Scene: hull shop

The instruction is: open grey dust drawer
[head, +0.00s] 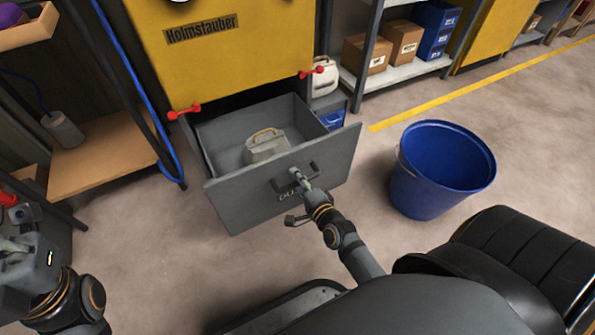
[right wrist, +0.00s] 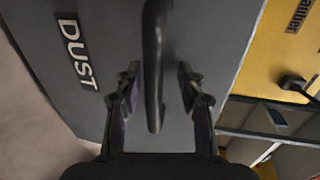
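The grey dust drawer (head: 240,195) stands pulled out from under the yellow machine, with its inside in sight. Its front bears a dark bar handle (head: 281,184) and, in the right wrist view, the word DUST. My right gripper (head: 300,178) is at the handle. In the right wrist view the handle (right wrist: 155,60) runs between the two fingers of my right gripper (right wrist: 158,88), with a gap on each side, so it is open around the handle. My left gripper (head: 15,248) is at the lower left, away from the drawer; its fingers are unclear.
A pale grey container (head: 266,146) with a yellowish handle sits inside the drawer. Red clamps (head: 184,111) are at the machine's lower edge. A blue bucket (head: 440,172) stands on the floor to the right. A low wooden shelf (head: 100,155) is at the left.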

